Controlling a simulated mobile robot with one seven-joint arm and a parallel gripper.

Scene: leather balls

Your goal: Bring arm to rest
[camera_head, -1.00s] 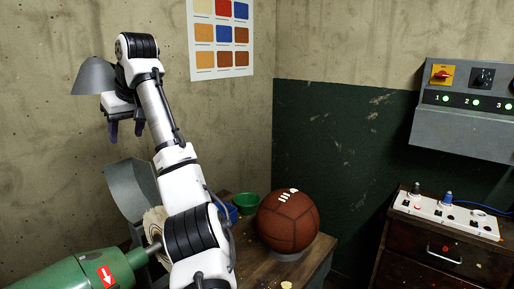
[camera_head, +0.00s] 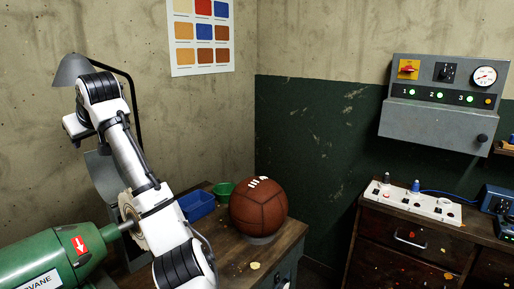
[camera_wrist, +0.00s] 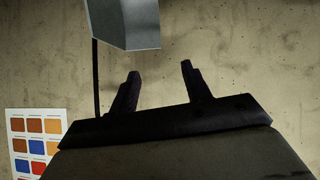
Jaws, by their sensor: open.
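My arm rises at the left of the head view, bent at its upper joint, and its end points away to the left. In the wrist view my gripper (camera_wrist: 156,88) shows two dark fingers standing well apart with nothing between them. The bare concrete wall (camera_wrist: 240,60) lies behind them. In the head view the fingers are hidden behind my arm.
A grey lamp (camera_head: 72,69) stands close to my arm's end; it also shows in the wrist view (camera_wrist: 128,22). A green machine (camera_head: 50,258) with a buffing wheel (camera_head: 131,217) is beside my forearm. A brown ball (camera_head: 259,208), blue bin (camera_head: 196,205) and green bowl (camera_head: 222,189) sit on the bench.

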